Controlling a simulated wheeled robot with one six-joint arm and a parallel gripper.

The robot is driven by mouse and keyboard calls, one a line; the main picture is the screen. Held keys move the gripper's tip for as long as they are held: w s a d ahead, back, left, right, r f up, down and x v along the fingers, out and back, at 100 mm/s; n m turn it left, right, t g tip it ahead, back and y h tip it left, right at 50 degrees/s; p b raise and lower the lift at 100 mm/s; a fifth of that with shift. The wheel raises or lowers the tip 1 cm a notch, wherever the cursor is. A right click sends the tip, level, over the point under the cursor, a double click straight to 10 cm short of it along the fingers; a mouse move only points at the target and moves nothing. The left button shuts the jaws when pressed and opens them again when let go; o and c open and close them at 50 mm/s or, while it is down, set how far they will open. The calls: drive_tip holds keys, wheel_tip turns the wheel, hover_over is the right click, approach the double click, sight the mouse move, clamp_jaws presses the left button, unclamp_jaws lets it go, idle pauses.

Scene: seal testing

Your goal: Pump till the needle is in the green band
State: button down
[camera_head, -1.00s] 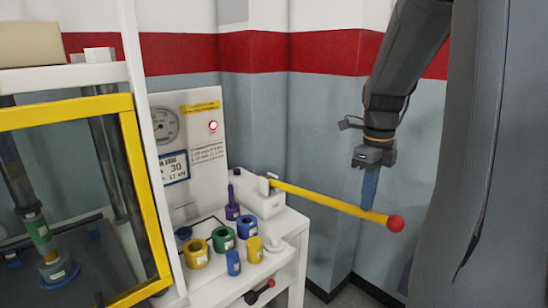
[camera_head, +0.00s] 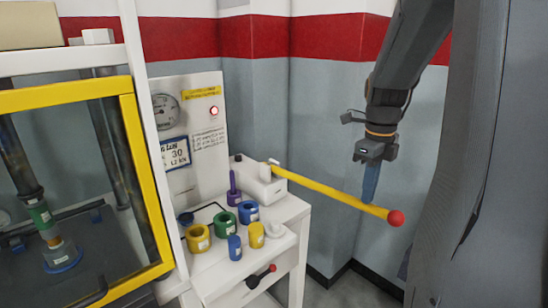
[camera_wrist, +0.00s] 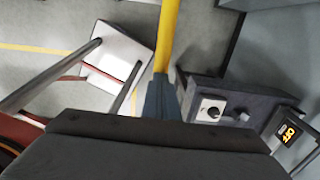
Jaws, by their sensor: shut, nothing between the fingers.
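The pump lever (camera_head: 325,194) is a long yellow bar with a red ball end (camera_head: 396,218). It runs from the white pump block (camera_head: 262,188) out to the right and slopes down. My gripper (camera_head: 370,196) points down with its blue fingers shut, and the tips meet the lever's upper edge near the ball. The lever (camera_wrist: 168,38) also shows in the wrist view, running up from the shut blue fingertips (camera_wrist: 160,92). The round gauge (camera_head: 165,111) is on the white panel at the left. Its needle and green band are too small to read.
A lit red lamp (camera_head: 214,110) is on the panel. Several coloured rings and pots, such as a green one (camera_head: 223,212), stand on the white bench (camera_head: 207,268). A yellow-framed guard (camera_head: 140,170) stands at the left. The floor right of the bench is clear.

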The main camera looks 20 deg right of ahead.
wheel_tip(320, 180, down, 10)
drive_tip(key=b, duration=0.4)
drive_tip(key=shift+s+r, duration=0.2)
drive_tip(key=shift+d+r, duration=0.1)
drive_tip(key=shift+r, duration=0.05)
idle(0.4)
drive_tip(key=r+p, duration=0.3)
drive_tip(key=r, duration=0.1)
drive_tip(key=r+p, duration=0.4)
drive_tip(key=r, duration=0.1)
drive_tip(key=r+p, duration=0.3)
drive_tip(key=r, duration=0.1)
drive_tip(key=shift+w+r, duration=0.15)
drive_tip(key=shift+w, duration=0.1)
wheel_tip(320, 180, down, 14)
drive_tip(key=b, duration=0.6)
drive_tip(key=shift+s+r, duration=0.2)
drive_tip(key=shift+s, duration=0.05)
idle(0.3)
